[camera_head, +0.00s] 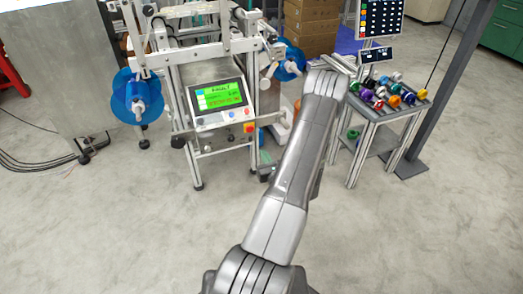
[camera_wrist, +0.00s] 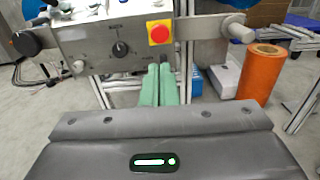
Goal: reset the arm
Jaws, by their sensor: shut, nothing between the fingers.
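My arm reaches up and forward from the bottom middle of the head view. Its far end is near the small table at the right. In the wrist view my gripper (camera_wrist: 159,72) shows as two green fingers side by side, pressed together with nothing between them. The fingers point toward the front of a machine with a red and yellow button (camera_wrist: 159,33) and a black knob (camera_wrist: 120,49). In the head view the fingers are largely hidden by the arm, with a bit of green beside it.
The machine with a green-lit screen (camera_head: 217,95) carries blue reels at left (camera_head: 137,97) and right (camera_head: 289,61). A small table (camera_head: 372,112) holds several colourful spools. An orange roll (camera_wrist: 263,75) stands right of the fingers. Cardboard boxes (camera_head: 311,25) stand behind. The front floor is clear.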

